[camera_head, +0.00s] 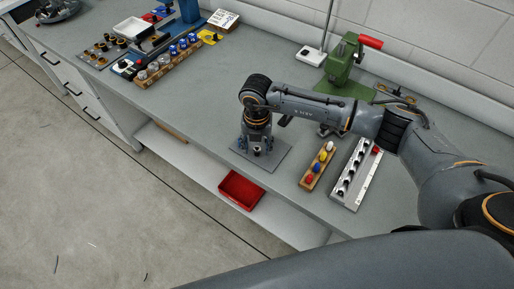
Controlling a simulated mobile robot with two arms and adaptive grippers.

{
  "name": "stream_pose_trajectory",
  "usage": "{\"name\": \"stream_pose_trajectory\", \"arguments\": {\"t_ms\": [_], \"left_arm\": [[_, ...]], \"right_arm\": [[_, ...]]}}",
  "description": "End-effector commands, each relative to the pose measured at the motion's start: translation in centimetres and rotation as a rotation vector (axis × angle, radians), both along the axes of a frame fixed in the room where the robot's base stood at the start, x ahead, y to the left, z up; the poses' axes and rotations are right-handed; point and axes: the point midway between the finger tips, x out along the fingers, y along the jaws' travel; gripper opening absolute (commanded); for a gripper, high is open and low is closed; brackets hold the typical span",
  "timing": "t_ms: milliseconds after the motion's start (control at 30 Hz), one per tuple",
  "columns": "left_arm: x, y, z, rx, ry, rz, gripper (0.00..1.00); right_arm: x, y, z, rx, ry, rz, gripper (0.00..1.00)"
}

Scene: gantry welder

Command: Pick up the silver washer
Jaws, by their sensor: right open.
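My right arm reaches in from the right over the grey workbench (205,105). My right gripper (256,151) points down and is open, low over a flat grey plate (278,160) near the bench's front edge. I cannot make out the silver washer for certain; the gripper covers the middle of the plate, and small parts there are too small to tell. My left gripper is not in view.
Right of the plate are a wooden block with coloured pegs (317,168) and a silver rail with dark pieces (345,186). A green press (343,66) with a red handle stands behind the arm. A red bin (240,190) sits below the bench edge. Parts trays crowd the left.

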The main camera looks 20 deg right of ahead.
Motion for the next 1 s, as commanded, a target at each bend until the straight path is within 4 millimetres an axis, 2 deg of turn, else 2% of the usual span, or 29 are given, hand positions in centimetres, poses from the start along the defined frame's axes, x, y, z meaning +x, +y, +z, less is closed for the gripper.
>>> {"name": "stream_pose_trajectory", "arguments": {"t_ms": [467, 500, 700, 1000], "left_arm": [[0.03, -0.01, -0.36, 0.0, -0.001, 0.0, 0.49], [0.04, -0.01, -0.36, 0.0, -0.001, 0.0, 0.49], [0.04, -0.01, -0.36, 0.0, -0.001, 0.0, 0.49], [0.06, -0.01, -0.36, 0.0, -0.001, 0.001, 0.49]], "right_arm": [[0.02, -0.01, -0.28, 0.0, 0.0, 0.0, 0.5], [0.02, -0.01, -0.28, 0.0, 0.0, 0.0, 0.48], [0.01, -0.02, -0.29, 0.0, 0.0, 0.0, 0.17], [0.01, -0.02, -0.3, 0.0, 0.0, 0.0, 0.15]]}}
